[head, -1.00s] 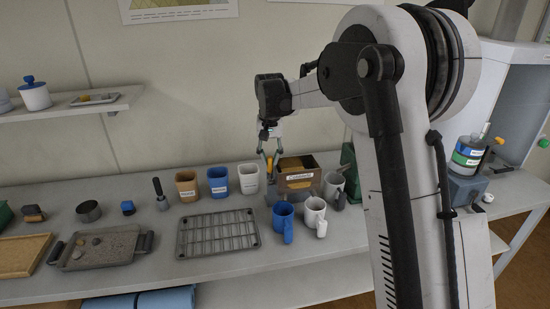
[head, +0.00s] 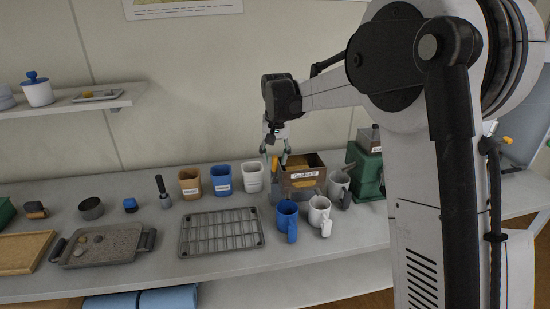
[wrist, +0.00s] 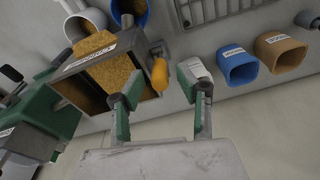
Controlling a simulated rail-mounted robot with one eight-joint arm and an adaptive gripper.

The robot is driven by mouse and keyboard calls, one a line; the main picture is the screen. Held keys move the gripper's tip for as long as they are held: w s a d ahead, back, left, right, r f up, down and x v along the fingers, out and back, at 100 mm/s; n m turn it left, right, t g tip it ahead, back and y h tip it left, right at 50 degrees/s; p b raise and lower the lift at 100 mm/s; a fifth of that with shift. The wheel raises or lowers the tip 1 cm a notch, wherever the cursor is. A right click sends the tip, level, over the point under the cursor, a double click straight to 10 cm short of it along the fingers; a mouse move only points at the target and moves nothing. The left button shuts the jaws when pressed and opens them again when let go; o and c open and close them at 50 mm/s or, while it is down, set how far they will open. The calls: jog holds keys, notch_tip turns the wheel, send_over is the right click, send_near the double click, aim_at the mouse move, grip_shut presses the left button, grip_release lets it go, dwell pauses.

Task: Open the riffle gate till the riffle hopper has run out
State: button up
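The riffle hopper (head: 302,183), a brown labelled box, stands on the bench towards the back. In the wrist view, tan soil (wrist: 117,73) lies inside the hopper (wrist: 73,70). A yellow-orange handle (wrist: 160,75) sticks out at its side; it looks like the gate's handle. My gripper (wrist: 155,88) is open, its green-padded fingers either side of the handle, with gaps visible. It also shows in the head view (head: 275,150) at the hopper's left. A blue mug (head: 287,217) and a white mug (head: 320,213) stand in front; the gate itself is hidden.
Orange (head: 190,182), blue (head: 220,180) and white (head: 252,178) cups stand left of the hopper. A wire rack (head: 221,232) lies in front of them. A green machine (head: 367,175) stands close on the right. A stone-coloured tray (head: 105,244) lies further left.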

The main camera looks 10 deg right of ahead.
notch_tip(320, 180, up, 12)
jog(key=s, duration=0.1)
jog(key=shift+s, duration=0.3)
